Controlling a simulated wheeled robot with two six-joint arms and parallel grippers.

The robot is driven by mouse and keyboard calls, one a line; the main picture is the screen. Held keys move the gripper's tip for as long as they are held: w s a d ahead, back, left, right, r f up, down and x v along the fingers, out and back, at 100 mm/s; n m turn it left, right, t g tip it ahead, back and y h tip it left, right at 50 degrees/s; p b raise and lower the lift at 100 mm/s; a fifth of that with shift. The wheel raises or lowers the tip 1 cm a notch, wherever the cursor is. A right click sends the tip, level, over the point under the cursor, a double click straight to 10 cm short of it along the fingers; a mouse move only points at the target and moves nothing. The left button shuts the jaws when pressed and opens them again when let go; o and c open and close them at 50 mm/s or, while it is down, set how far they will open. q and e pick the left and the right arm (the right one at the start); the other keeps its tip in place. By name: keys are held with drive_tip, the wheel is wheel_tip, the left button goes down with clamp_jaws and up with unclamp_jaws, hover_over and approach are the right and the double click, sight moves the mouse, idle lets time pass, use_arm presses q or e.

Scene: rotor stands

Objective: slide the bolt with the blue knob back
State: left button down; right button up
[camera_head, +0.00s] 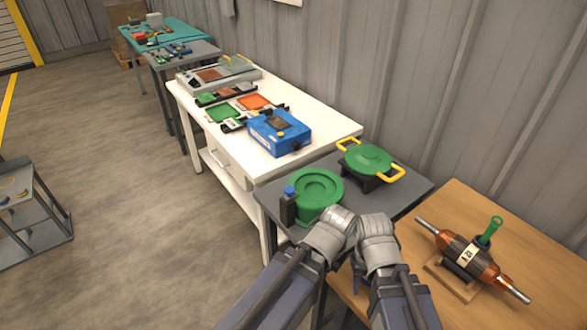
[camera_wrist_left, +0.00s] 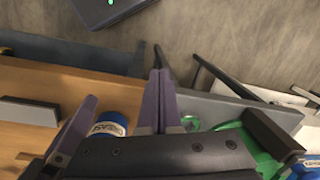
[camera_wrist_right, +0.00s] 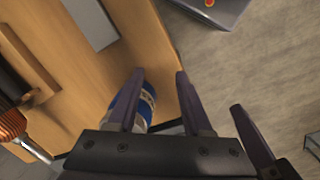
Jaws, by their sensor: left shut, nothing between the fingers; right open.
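The blue knob (camera_head: 290,191) stands on top of a black block (camera_head: 288,210) beside a round green housing (camera_head: 318,190) on the grey table, in the head view. In the left wrist view the green housing (camera_wrist_left: 250,140) and a black block (camera_wrist_left: 272,133) show at the lower right. A blue patch in that corner may be the knob; it is cut off. My left gripper (camera_wrist_left: 160,72) is shut and empty, apart from the block. My right gripper (camera_wrist_right: 160,71) is open and empty above the wooden table, with a blue labelled can (camera_wrist_right: 143,106) beneath it.
A rotor (camera_head: 470,256) rests on a stand on the wooden table (camera_head: 540,240). A green-lidded pot (camera_head: 366,160) with yellow handles stands behind the housing. A blue box (camera_head: 279,132) sits on the white table (camera_head: 325,118). My two arms are close together.

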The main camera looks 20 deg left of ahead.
use_arm(q)
drive_tip(key=shift+s+r, duration=0.1)
drive_tip(key=shift+s, duration=0.05)
use_arm(e)
drive_tip(key=shift+s+r, duration=0.1)
drive_tip(key=shift+s, duration=0.05)
use_arm(q)
wheel_tip(320, 180, up, 20)
drive_tip(key=n+t+p, duration=0.4)
drive_tip(key=n+p, duration=0.1)
drive_tip(key=p, duration=1.4)
hover_over(291, 193)
drive_tip(key=w+a, duration=0.1)
drive_tip(key=w, duration=0.3)
drive_tip(key=shift+a+h, duration=0.1)
drive_tip(key=shift+h, duration=0.3)
use_arm(e)
wheel_tip(291, 193, up, 18)
drive_tip(key=shift+r, duration=0.25)
use_arm(q)
drive_tip(key=shift+f+b, duration=0.2)
drive_tip(key=shift+b, duration=0.1)
